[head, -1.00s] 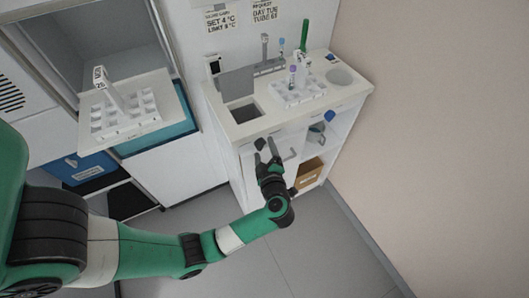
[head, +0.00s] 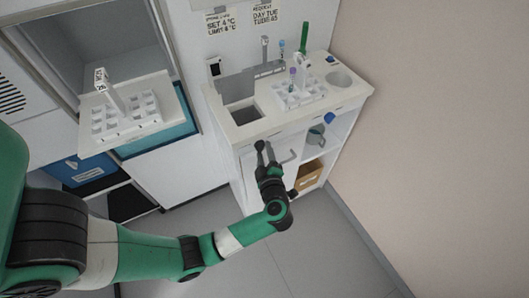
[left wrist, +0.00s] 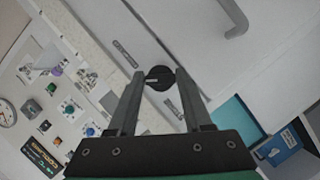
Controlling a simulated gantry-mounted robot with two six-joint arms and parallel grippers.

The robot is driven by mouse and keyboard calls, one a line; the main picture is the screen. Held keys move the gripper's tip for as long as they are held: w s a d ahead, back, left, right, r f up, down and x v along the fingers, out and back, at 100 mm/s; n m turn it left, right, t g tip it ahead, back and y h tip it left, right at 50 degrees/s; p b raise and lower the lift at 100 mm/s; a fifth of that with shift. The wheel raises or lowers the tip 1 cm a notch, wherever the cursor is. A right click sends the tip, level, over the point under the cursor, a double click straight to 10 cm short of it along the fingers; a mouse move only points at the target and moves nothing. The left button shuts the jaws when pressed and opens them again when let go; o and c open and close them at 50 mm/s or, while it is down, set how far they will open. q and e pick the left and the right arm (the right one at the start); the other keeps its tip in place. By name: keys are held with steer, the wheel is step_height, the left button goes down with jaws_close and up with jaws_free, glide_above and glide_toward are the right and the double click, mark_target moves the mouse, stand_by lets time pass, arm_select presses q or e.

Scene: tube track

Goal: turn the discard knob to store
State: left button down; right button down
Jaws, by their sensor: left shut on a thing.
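The round black knob (left wrist: 159,77) has a pale pointer line and sits on the white cabinet front. It also shows in the head view (head: 260,145), below the counter's sink-like opening. My left gripper (head: 266,156) reaches it from the front, and its fingers are shut on the knob. In the left wrist view the fingertips (left wrist: 160,80) are on either side of the knob. Small labels (left wrist: 126,54) lie on the panel near the knob, too small to read. My right gripper is not in view.
The counter (head: 295,119) carries a tube rack (head: 299,97), a grey flap (head: 237,86) over a dark opening, and a round basin (head: 340,77). A white rack (head: 127,119) stands at left. A door handle (left wrist: 237,17) is near the gripper.

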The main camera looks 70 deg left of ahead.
arm_select(q)
steer(key=shift+f+n+t+y, duration=0.1)
steer(key=shift+n+t+y, duration=0.3)
steer(key=shift+n, duration=0.7)
steer(key=shift+f+n+y+b, duration=0.1)
steer(key=shift+n+y+b, duration=0.25)
steer(key=shift+n, duration=0.45)
steer(key=shift+f+n+t+b, duration=0.1)
steer(key=shift+n+t+b, duration=0.4)
steer(key=shift+n+b, duration=0.15)
steer(key=n+y+b, duration=0.1)
steer(key=n+b, duration=0.2)
steer(key=n+y+b, duration=0.2)
steer(key=n+b, duration=0.2)
steer(key=shift+f+b, duration=0.2)
steer(key=shift+b, duration=0.1)
steer(key=shift+r+n+g+y+b, duration=0.25)
steer(key=shift+n+g+y+b, duration=0.2)
steer(key=shift+n+b, duration=0.85)
steer(key=shift+c, duration=1.6)
jaws_free()
